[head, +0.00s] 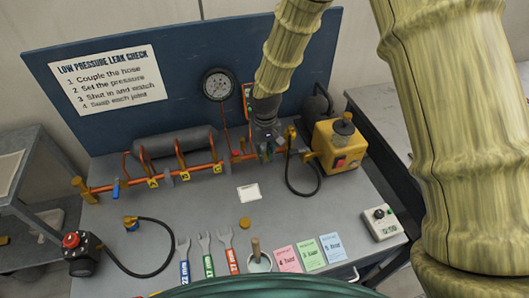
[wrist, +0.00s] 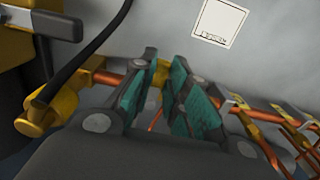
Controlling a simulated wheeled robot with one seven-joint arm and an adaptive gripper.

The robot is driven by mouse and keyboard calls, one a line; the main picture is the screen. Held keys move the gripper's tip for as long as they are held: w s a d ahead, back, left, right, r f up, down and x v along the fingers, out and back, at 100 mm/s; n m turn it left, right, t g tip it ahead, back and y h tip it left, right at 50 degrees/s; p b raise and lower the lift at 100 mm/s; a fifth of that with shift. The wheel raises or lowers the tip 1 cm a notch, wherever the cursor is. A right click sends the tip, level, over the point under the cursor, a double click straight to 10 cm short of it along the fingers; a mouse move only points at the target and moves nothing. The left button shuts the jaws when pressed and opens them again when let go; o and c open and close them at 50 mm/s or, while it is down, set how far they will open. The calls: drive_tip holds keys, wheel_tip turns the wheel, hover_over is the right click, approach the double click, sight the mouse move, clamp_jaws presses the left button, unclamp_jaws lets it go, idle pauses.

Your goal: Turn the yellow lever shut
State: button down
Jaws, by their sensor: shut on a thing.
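My gripper (head: 268,150) is at the right end of the copper pipe, in front of the blue back panel. In the wrist view, my gripper's teal-padded fingers (wrist: 164,72) are shut on a small yellow piece, which looks like the yellow lever (wrist: 160,72). Most of the lever is hidden between the pads. In the head view my gripper covers it, so its angle to the pipe cannot be told. The copper pipe (wrist: 262,114) runs past both sides of my fingers.
The yellow pump (head: 335,145) stands just right of my gripper, with a black hose (head: 300,190) and brass coupling (wrist: 50,110) close by. A gauge (head: 218,85) is on the panel behind. Wrenches, cards and a cup (head: 260,264) lie at the bench front.

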drive_tip(key=c, duration=1.4)
unclamp_jaws()
drive_tip(key=shift+r, duration=0.1)
wheel_tip(320, 180, up, 12)
drive_tip(key=shift+f, duration=0.1)
